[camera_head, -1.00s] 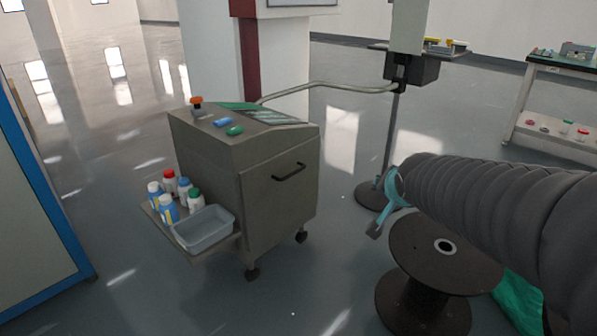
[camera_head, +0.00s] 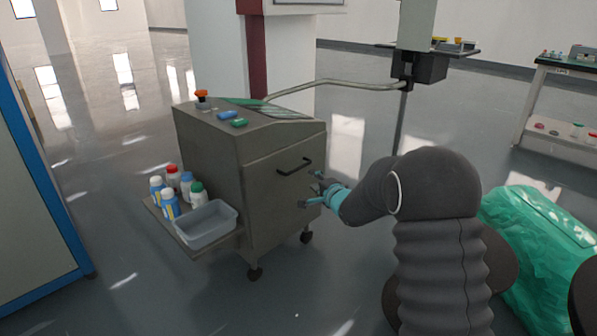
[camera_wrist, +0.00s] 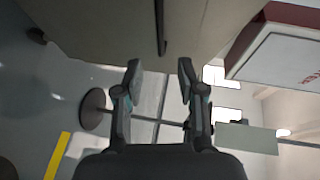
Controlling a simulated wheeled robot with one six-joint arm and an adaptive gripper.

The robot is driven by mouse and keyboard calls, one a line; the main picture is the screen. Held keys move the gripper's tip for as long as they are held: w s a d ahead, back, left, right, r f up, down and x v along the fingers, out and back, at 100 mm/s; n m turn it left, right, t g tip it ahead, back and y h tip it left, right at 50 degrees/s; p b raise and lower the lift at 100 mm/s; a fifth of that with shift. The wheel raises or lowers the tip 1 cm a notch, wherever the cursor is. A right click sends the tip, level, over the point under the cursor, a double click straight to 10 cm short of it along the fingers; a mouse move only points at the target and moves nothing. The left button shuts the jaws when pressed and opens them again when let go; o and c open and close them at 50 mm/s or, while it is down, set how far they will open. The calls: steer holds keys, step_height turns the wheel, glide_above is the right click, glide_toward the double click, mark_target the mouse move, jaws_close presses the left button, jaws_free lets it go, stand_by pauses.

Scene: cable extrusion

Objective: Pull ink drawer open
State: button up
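The ink drawer (camera_head: 285,195) is the grey front panel of a wheeled cabinet, and it looks closed. Its dark bar handle (camera_head: 294,167) sits near the top of the panel. My gripper (camera_head: 312,189) is just in front of the panel, a little below and right of the handle in the head view. In the wrist view the handle (camera_wrist: 160,28) stands upright as a dark bar, ahead of the gap between my two fingers (camera_wrist: 160,68). The fingers are apart with nothing between them. The handle is beyond the fingertips, not between them.
A side shelf on the cabinet holds several bottles (camera_head: 172,190) and a grey bin (camera_head: 206,223). A bent metal rail (camera_head: 340,83) runs from the cabinet top to a pole. A green wrapped bundle (camera_head: 535,240) lies at right. Floor in front is clear.

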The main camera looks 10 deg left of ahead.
mark_target(299, 168)
steer(key=x, duration=1.3)
steer(key=shift+w+a, duration=0.15)
steer(key=shift+w, duration=0.1)
jaws_close()
